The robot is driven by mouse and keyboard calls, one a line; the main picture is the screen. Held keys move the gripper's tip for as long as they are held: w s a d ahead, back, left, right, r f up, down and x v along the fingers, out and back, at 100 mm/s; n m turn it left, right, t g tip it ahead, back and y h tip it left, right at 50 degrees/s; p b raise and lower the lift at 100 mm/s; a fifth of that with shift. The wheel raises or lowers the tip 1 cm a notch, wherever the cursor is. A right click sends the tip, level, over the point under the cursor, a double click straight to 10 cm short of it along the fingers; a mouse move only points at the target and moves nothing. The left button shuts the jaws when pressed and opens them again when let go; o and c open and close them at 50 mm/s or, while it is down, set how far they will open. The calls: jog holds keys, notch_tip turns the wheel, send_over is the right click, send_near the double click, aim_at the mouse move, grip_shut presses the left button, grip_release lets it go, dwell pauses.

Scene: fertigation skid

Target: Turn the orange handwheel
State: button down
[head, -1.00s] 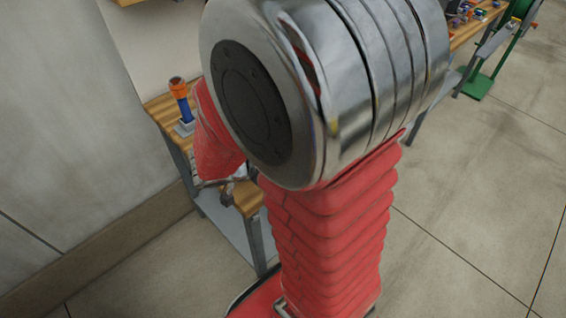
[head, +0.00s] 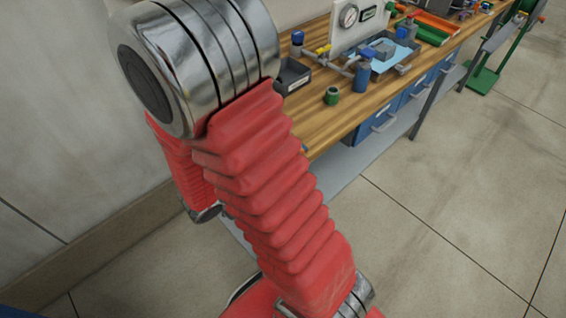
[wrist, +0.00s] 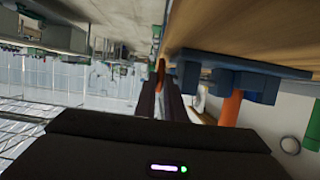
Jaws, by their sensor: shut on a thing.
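My gripper (wrist: 161,88) shows in the wrist view, its two dark fingers reaching up from the black body. It is shut on a thin orange piece (wrist: 160,70) at the fingertips, which looks like the orange handwheel seen nearly edge-on. The fingers hide most of it, so its angle cannot be told. Blue fittings (wrist: 228,78) and an orange cylinder (wrist: 230,107) are just right of the fingers. In the head view my red-sleeved arm covers the gripper and the handwheel.
The wooden bench (head: 322,110) runs to the upper right. It carries a black bin (head: 291,75), a gauge panel (head: 350,30), a blue cylinder (head: 362,78) and a green ring (head: 332,95). A wall stands at the left.

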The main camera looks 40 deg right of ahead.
jog(key=shift+f, duration=0.1)
dwell(0.3)
jog(key=c, duration=1.8)
grip_release()
jog(key=shift+c, duration=0.2)
jog(key=shift+v, duration=6.9)
